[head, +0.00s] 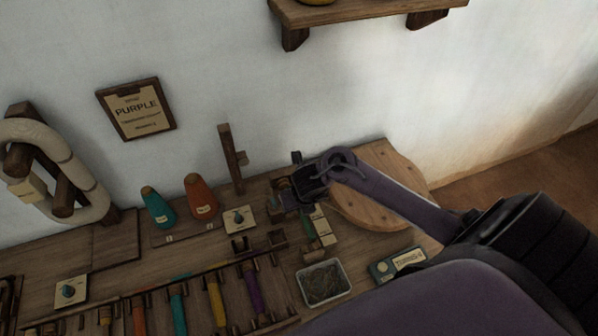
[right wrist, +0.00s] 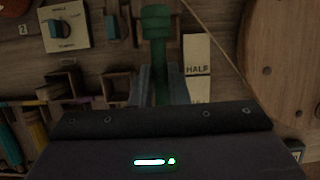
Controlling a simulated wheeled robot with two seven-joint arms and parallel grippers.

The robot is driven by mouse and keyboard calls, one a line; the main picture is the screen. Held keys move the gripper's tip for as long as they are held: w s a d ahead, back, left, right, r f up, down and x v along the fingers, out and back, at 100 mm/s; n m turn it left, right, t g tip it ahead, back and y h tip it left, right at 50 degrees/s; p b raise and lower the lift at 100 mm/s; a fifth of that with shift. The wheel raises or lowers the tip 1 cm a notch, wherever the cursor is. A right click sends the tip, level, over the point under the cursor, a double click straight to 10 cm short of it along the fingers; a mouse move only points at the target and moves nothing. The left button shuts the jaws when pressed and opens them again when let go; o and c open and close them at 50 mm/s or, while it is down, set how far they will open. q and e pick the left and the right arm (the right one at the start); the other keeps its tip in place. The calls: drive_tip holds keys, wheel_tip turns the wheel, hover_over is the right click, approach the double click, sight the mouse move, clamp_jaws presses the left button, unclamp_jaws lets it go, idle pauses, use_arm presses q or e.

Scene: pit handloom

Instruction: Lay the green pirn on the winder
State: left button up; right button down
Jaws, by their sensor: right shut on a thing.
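The green pirn (right wrist: 158,42) is upright in the right wrist view, its wider end toward the top. My right gripper (right wrist: 162,86) is shut on its lower part. Two small wooden cradle blocks, which look like part of the winder, stand left of and below the gripper, one at the left (head: 241,244) and one at the right (head: 277,239); both are empty. My left gripper is not in view.
A knob plate (head: 240,219) and a card marked HALF (right wrist: 197,55) lie near the gripper. A rack of coloured pirns (head: 217,301) is at the front, with a tray (head: 325,284) to its right. Teal (head: 157,208) and orange (head: 201,197) cones stand behind. A post (head: 230,160) rises nearby.

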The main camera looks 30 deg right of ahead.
wheel_tip(320, 180, down, 3)
drive_tip(key=shift+f+b, duration=0.1)
drive_tip(key=shift+b, duration=1.05)
drive_tip(key=shift+f+b, duration=0.95)
drive_tip(key=shift+f, duration=0.15)
drive_tip(key=c, duration=1)
unclamp_jaws()
drive_tip(key=shift+r, duration=0.1)
wheel_tip(320, 180, up, 8)
drive_tip(key=p, duration=0.8)
drive_tip(key=shift+s, duration=0.1)
